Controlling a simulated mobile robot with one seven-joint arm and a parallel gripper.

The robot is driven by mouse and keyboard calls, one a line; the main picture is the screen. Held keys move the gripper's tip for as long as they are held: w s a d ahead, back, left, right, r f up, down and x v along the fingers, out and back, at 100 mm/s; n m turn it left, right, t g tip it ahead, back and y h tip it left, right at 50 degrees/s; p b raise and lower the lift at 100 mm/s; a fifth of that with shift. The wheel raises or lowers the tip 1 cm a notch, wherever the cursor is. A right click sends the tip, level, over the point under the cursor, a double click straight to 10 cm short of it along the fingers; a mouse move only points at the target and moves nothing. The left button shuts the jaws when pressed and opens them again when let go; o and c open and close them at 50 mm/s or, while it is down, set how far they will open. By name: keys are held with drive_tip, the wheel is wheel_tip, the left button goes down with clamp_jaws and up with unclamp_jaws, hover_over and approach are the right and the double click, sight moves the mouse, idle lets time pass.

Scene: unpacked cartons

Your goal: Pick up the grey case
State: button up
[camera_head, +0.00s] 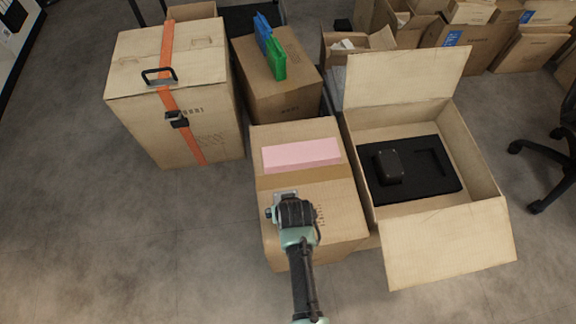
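A small dark case (388,167), the only thing here that could be the grey case, sits in the black foam insert (412,191) inside the open carton (476,160) at the right. It looks dark grey to black and stands up from the foam. My gripper (284,194) is over the closed carton (268,225) to the left of the open one, apart from the case. I see the gripper from above and behind, so its fingers are hidden and I cannot tell whether they are open.
A pink block (302,155) lies on the closed carton just beyond my gripper. The open carton's raised flaps (400,78) and side walls surround the foam. A tall strapped carton (140,65) stands at the left, and a chair (550,150) at the right. Floor is clear at the lower left.

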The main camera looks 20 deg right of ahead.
drive_tip(key=c, duration=1.3)
wheel_tip(320, 180, up, 10)
drive_tip(key=p, duration=0.4)
drive_tip(key=shift+r, duration=0.25)
